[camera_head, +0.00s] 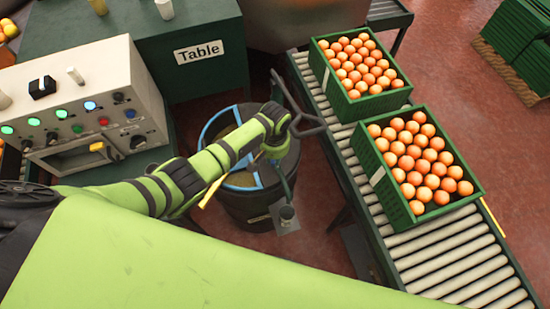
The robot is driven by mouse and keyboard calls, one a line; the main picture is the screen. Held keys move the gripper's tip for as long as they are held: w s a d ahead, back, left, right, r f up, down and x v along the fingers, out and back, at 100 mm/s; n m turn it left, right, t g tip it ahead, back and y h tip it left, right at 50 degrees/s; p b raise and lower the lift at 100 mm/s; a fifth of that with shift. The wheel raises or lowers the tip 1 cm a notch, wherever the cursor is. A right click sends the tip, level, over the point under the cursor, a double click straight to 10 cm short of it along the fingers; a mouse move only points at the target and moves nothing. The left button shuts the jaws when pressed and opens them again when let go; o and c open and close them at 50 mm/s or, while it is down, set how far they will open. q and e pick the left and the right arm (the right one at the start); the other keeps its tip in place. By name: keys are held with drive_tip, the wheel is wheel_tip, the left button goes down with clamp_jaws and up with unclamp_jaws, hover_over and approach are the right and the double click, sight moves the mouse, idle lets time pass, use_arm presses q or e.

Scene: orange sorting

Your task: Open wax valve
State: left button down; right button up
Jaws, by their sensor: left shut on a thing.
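A dark round drum (254,208) stands on the floor between the control box and the conveyor, with a blue ring and crossbars on its open top. My green left arm reaches in from the left over the drum. The handle is mostly hidden by the gripper. My right gripper is out of view.
A roller conveyor (457,262) on the right carries two green crates (379,197) of oranges. A control box (85,82) with lit buttons stands at left. A green table (225,70) with a "Table" sign is behind. A yellow bar (211,192) shows beside my arm.

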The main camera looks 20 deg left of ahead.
use_arm(q)
drive_tip(key=c, duration=1)
unclamp_jaws()
drive_tip(key=shift+w+a+r, duration=0.25)
drive_tip(key=shift+w+a, duration=0.05)
drive_tip(key=shift+w, duration=0.2)
drive_tip(key=shift+f, duration=0.15)
drive_tip(key=shift+s+d, duration=0.1)
drive_tip(key=shift+s, duration=0.15)
